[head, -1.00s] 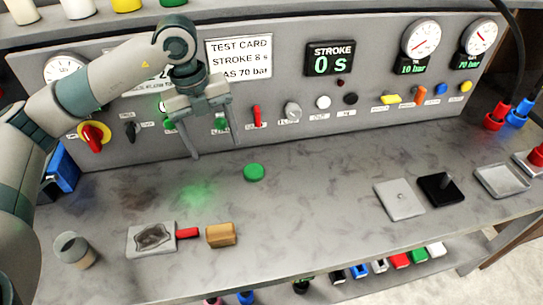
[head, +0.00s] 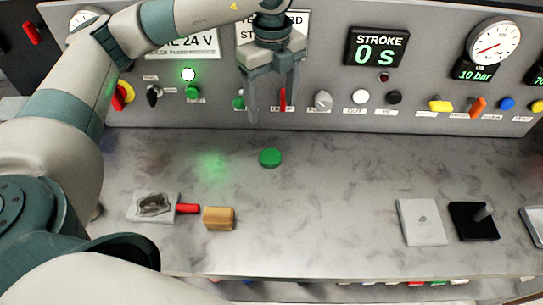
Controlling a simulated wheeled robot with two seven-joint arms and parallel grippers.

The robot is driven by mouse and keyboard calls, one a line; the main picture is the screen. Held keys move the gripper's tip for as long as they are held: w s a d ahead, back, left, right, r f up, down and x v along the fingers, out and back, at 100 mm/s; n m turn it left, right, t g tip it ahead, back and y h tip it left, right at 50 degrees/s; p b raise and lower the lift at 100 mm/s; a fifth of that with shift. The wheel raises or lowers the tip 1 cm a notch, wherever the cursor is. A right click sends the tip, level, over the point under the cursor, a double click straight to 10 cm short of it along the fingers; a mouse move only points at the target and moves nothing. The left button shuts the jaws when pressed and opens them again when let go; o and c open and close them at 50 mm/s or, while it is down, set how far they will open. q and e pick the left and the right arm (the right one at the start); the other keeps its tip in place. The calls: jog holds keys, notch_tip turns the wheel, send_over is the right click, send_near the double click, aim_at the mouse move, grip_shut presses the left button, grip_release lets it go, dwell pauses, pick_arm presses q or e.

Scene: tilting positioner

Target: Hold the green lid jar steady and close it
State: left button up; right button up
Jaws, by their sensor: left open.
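A round green lid (head: 270,158) lies flat on the grey bench top, near the middle. My left gripper (head: 272,115) hangs fingers down in front of the control panel, above and behind the lid. Its two fingers are apart with nothing between them, and it does not touch the lid. No jar is visible now; an open grey cup-like container seen earlier at the front left is now out of sight, with my left arm covering that area. My right gripper is not in view.
The control panel (head: 330,120) with knobs and buttons stands behind the bench. A grey plate with a red handle (head: 187,208) and a tan block (head: 219,218) lie left of centre. Grey (head: 422,222) and black (head: 474,221) plates lie at right. The bench between is clear.

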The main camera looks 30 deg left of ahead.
pick_arm(q)
jog(key=p, duration=0.4)
send_over(271, 157)
jog(key=f, duration=1.1)
jog(key=shift+w, duration=0.3)
jog(key=shift+f, duration=0.65)
jog(key=shift+p, duration=0.3)
jog(key=shift+s+f+p, duration=0.2)
jog(key=shift+f+p, duration=0.3)
jog(key=shift+p, duration=0.1)
notch_tip(271, 157, down, 3)
jog(key=shift+s+d+r+p, duration=0.1)
jog(key=shift+p, duration=0.75)
jog(key=shift+f, duration=0.65)
